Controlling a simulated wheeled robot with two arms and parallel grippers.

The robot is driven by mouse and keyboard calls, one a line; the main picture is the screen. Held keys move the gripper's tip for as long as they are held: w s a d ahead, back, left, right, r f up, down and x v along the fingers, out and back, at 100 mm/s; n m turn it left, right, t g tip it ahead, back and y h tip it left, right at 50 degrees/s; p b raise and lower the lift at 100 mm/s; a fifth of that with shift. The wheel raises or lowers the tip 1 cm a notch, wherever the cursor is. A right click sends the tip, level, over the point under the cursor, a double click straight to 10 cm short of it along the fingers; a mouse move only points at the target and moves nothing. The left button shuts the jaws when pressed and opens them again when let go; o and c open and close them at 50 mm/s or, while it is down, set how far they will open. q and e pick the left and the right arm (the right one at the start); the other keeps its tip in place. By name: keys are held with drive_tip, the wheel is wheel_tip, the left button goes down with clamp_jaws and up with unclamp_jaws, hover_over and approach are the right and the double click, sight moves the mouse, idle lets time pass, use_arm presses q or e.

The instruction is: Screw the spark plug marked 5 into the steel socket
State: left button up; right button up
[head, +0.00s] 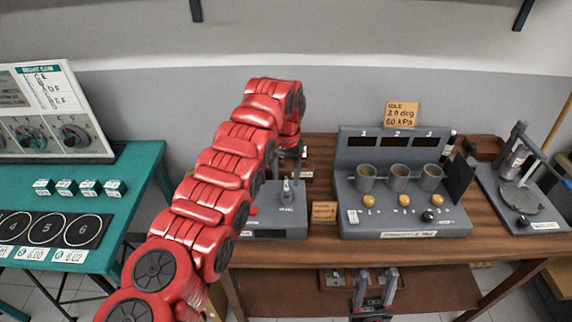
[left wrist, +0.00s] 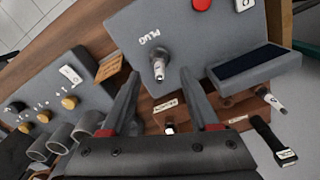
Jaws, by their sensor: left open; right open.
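The grey test block (head: 265,224) stands on the wooden bench. A steel fitting (left wrist: 158,64) sticks up from it next to the word PLUG; I cannot tell whether a plug sits in it. It also shows in the head view (head: 287,190). Behind the block is a brown wooden rack (left wrist: 245,107) with labelled small parts, including a pale plug-like piece (left wrist: 274,102); I cannot read a 5. My left gripper (left wrist: 160,88) is open and empty above the bench, fingers either side of the fitting in the picture, apart from it. My right gripper (head: 375,275) is open and empty, low before the bench.
A grey console (head: 400,215) with several cups and yellow knobs stands right of the block. A black-handled tool (left wrist: 266,133) lies by the rack. A stand with a pad (head: 520,200) is far right. A teal table (head: 130,190) is at left, with a gap before the bench.

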sight(286, 188)
use_arm(q)
drive_tip(key=shift+f+p, duration=0.6)
drive_tip(key=shift+f, duration=1.65)
clamp_jaws()
